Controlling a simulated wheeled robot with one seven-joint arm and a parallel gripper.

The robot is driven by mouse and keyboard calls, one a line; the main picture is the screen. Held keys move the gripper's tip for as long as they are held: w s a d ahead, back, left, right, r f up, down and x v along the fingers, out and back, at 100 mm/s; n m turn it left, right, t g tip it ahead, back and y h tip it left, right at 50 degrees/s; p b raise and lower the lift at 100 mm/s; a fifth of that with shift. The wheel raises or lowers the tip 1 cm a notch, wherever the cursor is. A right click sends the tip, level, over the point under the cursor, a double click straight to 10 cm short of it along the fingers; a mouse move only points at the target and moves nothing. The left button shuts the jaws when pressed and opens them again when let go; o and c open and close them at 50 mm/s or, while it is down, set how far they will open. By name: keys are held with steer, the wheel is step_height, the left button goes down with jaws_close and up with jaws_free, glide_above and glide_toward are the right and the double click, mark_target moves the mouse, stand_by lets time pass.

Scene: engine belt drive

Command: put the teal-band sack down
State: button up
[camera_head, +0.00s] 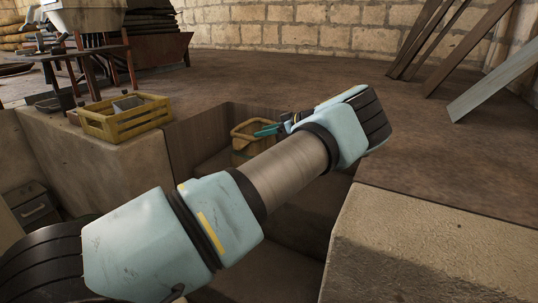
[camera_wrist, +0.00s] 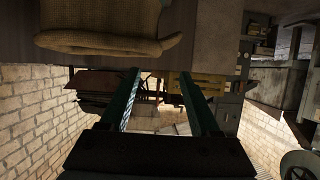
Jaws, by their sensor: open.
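A tan burlap sack (camera_head: 242,146) stands in the recess behind my arm in the head view, its right part hidden by the arm. The wrist view shows its rolled rim and cloth (camera_wrist: 112,42) at the top, cut off by the picture's edge. A sliver of teal shows on it at the top edge, too small to be sure it is a band. My gripper (camera_wrist: 158,74) is open, with two teal fingers apart and nothing between them. In the head view its teal fingers (camera_head: 267,131) show close beside the sack; contact cannot be told.
A yellow crate (camera_head: 127,120) stands on the stone ledge (camera_head: 120,160) left of the recess. A stone block (camera_head: 430,245) bounds the recess at the right. Planks (camera_head: 495,80) lean at the far right.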

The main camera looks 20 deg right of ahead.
mark_target(245, 134)
steer(key=x, duration=0.4)
steer(key=shift+w+d+f, duration=0.2)
steer(key=shift+w+d, duration=0.05)
steer(key=shift+r+p+x, duration=0.1)
steer(key=shift+p+x, duration=0.15)
steer(key=shift+x, duration=1.15)
steer(key=shift+r+p+x, duration=0.15)
steer(key=shift+p+x, duration=0.1)
steer(key=shift+x, duration=1.1)
steer(key=shift+w+a, duration=0.1)
jaws_close()
